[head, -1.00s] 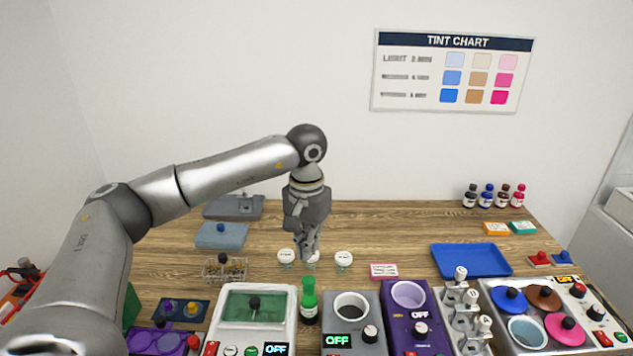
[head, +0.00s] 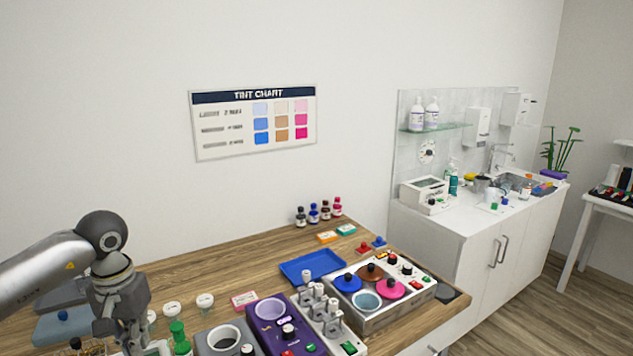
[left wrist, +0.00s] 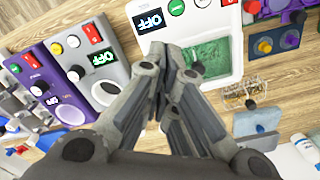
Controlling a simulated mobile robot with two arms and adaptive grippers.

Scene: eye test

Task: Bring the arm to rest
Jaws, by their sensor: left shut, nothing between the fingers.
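My left gripper (head: 135,343) hangs from the arm at the lower left of the head view, its fingers pointing down over the worktable. In the left wrist view its fingers (left wrist: 172,58) are together, with nothing between them. Below them in that view lies a white unit with a green window (left wrist: 207,62), its display reading OFF. No contact with it can be made out. My right gripper is in neither view.
Close right of the gripper are a green bottle (head: 179,338) and white-lidded jars (head: 204,301). A purple unit (head: 268,312), a blue tray (head: 312,267) and a pot unit (head: 420,292) stand further right. A sink counter (head: 450,225) stands beyond the table.

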